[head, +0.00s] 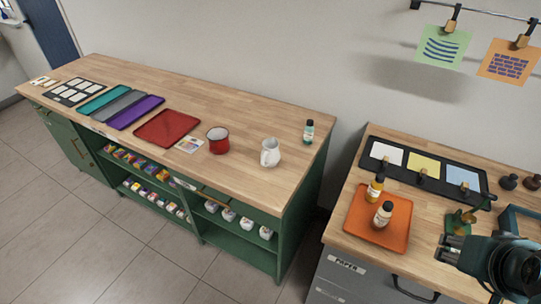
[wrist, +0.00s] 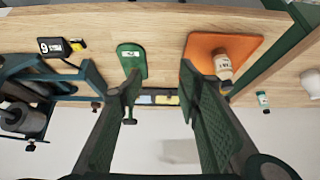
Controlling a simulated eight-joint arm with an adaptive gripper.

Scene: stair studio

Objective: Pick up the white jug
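The white jug (head: 270,153) stands upright near the right end of the long wooden counter in the head view, between a red mug and a small teal-labelled bottle. In the wrist view a white shape at the right edge, partly cut off, looks like the jug (wrist: 311,83). My gripper (head: 450,248) is at the lower right of the head view, over the right-hand bench and far from the jug. In the wrist view its two fingers (wrist: 160,78) are spread wide with nothing between them, so it is open and empty.
The red mug (head: 218,140) is left of the jug, and the teal-labelled bottle (head: 309,131) is behind it to the right. An orange tray (head: 362,236) with two bottles lies on the right-hand bench. A gap separates the two benches. The counter in front of the jug is clear.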

